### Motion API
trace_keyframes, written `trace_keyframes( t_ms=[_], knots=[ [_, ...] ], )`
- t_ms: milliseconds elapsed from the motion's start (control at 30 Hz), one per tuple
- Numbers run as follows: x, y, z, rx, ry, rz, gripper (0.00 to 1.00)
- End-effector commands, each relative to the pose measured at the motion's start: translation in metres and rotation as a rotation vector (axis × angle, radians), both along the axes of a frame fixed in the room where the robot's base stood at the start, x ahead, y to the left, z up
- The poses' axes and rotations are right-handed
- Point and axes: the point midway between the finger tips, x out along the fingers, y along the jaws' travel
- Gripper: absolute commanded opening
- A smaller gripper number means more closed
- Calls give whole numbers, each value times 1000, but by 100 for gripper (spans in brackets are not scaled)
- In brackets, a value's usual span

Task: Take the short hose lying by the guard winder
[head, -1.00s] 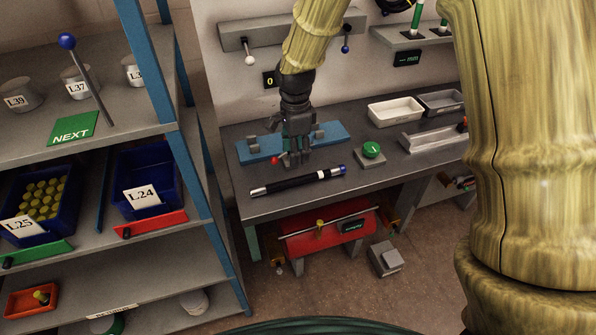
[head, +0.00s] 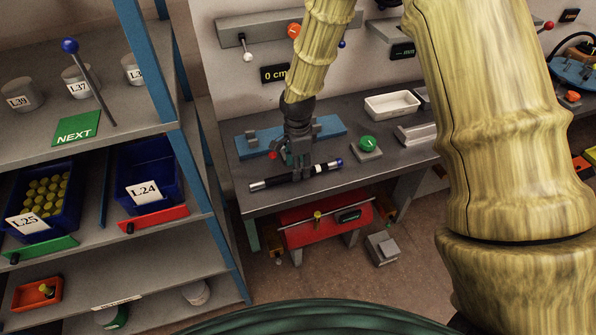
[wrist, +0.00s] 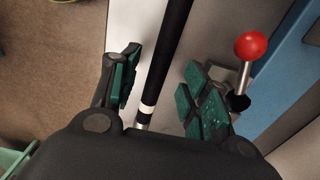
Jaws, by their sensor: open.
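The short hose (head: 270,183) is black with pale bands, a bare metal left end and a blue right end. It lies on the grey bench (head: 395,163), in front of a blue fixture (head: 250,142) with grey blocks, which may be the guard winder. My gripper (head: 302,172) is over the hose's middle and hides part of it. In the wrist view, my gripper (wrist: 163,65) is open, with the hose (wrist: 173,45) running between its green-padded fingers, apart from both. A red-knobbed lever (wrist: 250,46) of the fixture stands just beyond the right finger.
A green button box (head: 367,146) and a white tray (head: 392,105) are on the bench to the right. A red unit (head: 325,224) is below the bench. A shelf rack (head: 165,150) with blue bins stands at the left.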

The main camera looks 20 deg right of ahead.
Motion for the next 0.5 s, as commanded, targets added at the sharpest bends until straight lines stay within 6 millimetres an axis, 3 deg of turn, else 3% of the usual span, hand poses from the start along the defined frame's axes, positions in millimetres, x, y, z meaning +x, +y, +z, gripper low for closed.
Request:
trace_keyframes(
  t_ms=[233,500],
  knots=[
    [-1,-1,-20,0,1,1,46],
    [0,-1,-25,1,-2,0,46]
  ],
)
